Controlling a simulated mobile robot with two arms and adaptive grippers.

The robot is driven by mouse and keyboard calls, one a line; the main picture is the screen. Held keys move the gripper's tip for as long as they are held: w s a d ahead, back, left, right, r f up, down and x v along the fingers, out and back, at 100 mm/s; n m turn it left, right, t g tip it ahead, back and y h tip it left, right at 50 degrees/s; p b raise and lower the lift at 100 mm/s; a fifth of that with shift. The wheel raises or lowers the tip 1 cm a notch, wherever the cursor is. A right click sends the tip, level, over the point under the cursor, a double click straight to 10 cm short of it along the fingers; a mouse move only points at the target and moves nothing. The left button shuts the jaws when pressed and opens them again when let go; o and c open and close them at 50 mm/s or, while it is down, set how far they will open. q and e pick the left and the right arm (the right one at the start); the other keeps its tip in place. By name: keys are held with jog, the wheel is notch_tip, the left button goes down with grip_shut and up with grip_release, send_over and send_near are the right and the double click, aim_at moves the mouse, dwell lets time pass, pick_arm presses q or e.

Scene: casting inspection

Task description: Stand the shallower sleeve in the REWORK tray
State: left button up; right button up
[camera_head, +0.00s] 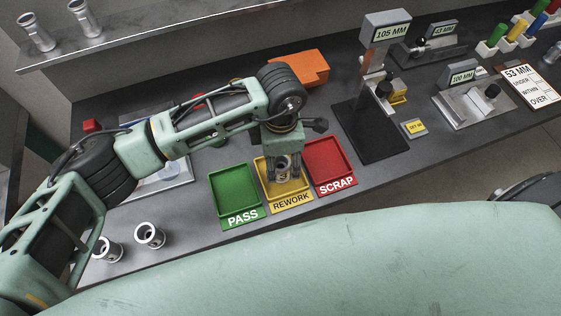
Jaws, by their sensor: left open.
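The yellow REWORK tray (290,191) lies on the bench between the green PASS tray (236,190) and the red SCRAP tray (326,160). My left gripper (284,176) points down over the REWORK tray with its fingers open. A small metal sleeve (283,171) shows between the fingers, its round open end facing up; it looks upright in the tray, but the fingers partly hide it. Two more sleeves stand upright on the bench at the lower left, one (150,236) right of the other (107,250). My right gripper is not in view.
A 105 MM gauge stand (374,130) is right of the trays. A 100 MM gauge (468,103) and a 53 MM card (531,86) lie further right. An orange block (300,68) is behind my arm. Two sleeves (36,33) (85,18) stand on the upper shelf.

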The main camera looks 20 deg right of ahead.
aim_at(281, 166)
pick_arm(q)
notch_tip(281, 166, up, 10)
jog(key=b, duration=0.2)
jog(key=shift+s, duration=0.1)
dwell(0.5)
